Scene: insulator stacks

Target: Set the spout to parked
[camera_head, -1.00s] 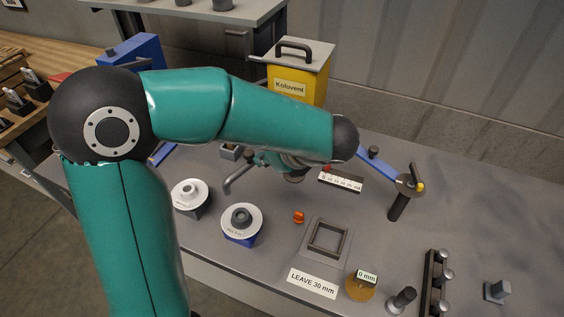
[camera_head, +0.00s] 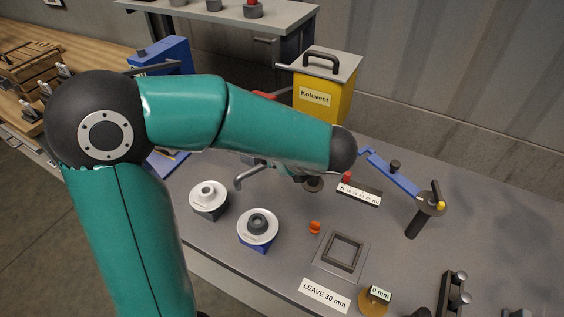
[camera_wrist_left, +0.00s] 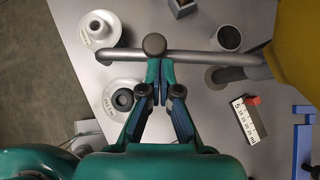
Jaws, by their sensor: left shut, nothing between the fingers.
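The spout is a grey pipe; in the head view its bent end (camera_head: 243,180) shows left of my forearm, and the rest is partly hidden by my arm. In the left wrist view the pipe (camera_wrist_left: 205,58) runs across the picture from above a white disc towards the yellow container (camera_wrist_left: 300,40). A dark round knob (camera_wrist_left: 154,44) stands on it. My left gripper (camera_wrist_left: 159,80) is shut and empty, its fingertips at the pipe beside the knob; I cannot tell whether they touch. In the head view my forearm mostly hides this gripper. My right gripper is not in view.
Two cups on round white discs (camera_head: 208,193) (camera_head: 257,230) stand near the bench's front edge. The yellow Koluvent container (camera_head: 318,98) stands behind.

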